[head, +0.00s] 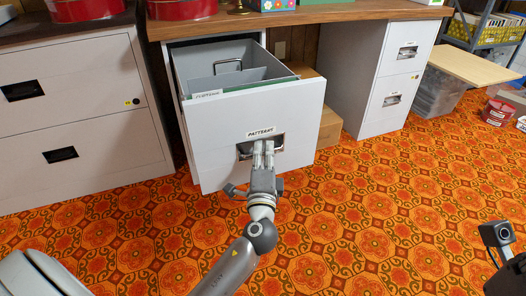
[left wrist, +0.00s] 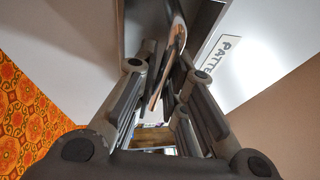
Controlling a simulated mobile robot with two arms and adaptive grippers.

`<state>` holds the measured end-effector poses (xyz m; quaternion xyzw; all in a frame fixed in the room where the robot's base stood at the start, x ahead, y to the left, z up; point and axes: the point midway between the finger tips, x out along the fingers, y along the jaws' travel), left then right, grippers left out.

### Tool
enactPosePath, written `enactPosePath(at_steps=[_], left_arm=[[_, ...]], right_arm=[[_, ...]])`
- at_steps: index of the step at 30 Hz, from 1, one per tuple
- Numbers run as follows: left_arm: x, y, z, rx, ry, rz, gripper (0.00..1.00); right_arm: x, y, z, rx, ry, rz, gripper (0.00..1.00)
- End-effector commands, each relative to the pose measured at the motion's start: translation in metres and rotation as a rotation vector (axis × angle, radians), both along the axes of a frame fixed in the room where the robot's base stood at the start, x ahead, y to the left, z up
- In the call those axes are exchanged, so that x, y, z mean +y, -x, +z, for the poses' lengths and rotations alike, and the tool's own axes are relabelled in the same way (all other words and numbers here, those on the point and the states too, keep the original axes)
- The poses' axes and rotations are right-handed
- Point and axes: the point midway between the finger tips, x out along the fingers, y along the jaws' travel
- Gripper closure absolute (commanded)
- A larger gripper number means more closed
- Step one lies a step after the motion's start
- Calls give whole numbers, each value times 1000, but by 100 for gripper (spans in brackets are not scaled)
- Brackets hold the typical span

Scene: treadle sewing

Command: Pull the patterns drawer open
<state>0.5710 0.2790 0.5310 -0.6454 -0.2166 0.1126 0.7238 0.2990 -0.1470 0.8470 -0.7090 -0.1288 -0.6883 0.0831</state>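The patterns drawer (head: 300,115) is a light grey file drawer labelled "PATTERNS". It stands far out of the left desk pedestal, so its inside shows, with a divider and a wire piece. Its recessed metal handle (head: 277,144) is below the label. My left gripper (head: 263,147) is at the handle, its fingers close together and reaching into the recess. In the left wrist view the fingers (left wrist: 165,85) lie on both sides of the handle's metal strip (left wrist: 172,50); the exact contact is partly hidden.
A grey cabinet (head: 75,115) stands at the left. The desk's right pedestal (head: 390,75) has two closed drawers. A cardboard box (head: 329,128) sits behind the open drawer. Red cans (head: 497,112) stand at the far right. The patterned carpet (head: 370,210) in front is clear.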

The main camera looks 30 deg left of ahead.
Motion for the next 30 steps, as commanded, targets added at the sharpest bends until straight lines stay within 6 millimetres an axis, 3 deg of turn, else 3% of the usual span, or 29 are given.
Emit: enactPosePath(at_steps=[13, 30], left_arm=[[-4, 7, -2, 0, 2, -1, 82], [-48, 97, -19, 3, 1, 0, 82]], right_arm=[[-1, 1, 1, -4, 1, -1, 60], [0, 0, 0, -1, 0, 0, 60]])
